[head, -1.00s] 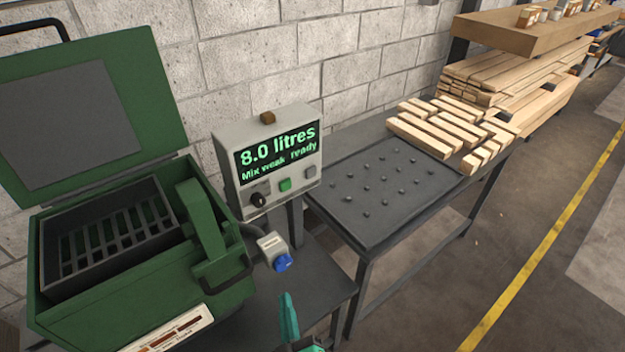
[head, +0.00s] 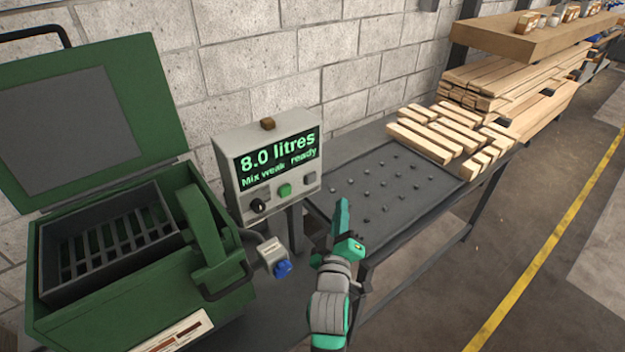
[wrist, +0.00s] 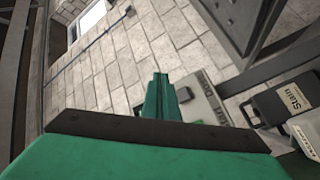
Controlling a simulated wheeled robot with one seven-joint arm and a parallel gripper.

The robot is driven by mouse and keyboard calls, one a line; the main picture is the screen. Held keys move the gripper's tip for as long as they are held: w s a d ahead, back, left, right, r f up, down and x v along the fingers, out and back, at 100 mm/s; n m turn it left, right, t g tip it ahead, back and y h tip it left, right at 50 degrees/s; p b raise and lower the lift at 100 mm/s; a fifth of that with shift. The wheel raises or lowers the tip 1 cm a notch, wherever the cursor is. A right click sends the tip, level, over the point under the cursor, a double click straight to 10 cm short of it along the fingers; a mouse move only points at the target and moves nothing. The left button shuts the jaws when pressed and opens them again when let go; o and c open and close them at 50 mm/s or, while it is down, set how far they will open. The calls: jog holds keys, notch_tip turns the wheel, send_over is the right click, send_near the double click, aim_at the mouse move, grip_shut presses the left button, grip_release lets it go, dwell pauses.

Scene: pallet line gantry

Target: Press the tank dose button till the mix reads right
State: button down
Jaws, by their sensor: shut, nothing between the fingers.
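The grey control box (head: 228,172) shows "8.0 litres", "Mix weak" and "ready" in green letters. A small grey fitting with a blue round part (head: 283,268) sits low beside the green tank (head: 150,290), whose lid stands open. Which of these is the dose button I cannot tell. My teal gripper (head: 342,208) is shut and empty, pointing up, right of the box and apart from it. The wrist view shows its closed fingers (wrist: 160,82) and part of the box (wrist: 205,98).
A dark bench with studs (head: 385,195) stands to the right, with wooden battens (head: 440,140) at its far end. Stacked planks (head: 500,85) lie behind. A block wall backs everything.

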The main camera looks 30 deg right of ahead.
send_near(317, 177)
jog(key=shift+w+d+r, duration=0.15)
jog(key=shift+w+d, duration=0.5)
jog(key=shift+d, duration=0.35)
jog(key=shift+w+d+r, duration=0.15)
jog(key=shift+w+d, duration=0.5)
jog(key=shift+d, duration=0.4)
jog(key=shift+w, duration=0.1)
dwell(0.7)
jog(key=shift+w, duration=0.35)
jog(key=shift+w, duration=0.5)
dwell(0.9)
jog(key=shift+s, duration=0.95)
jog(key=shift+s+d, duration=0.2)
jog(key=shift+s, duration=2.3)
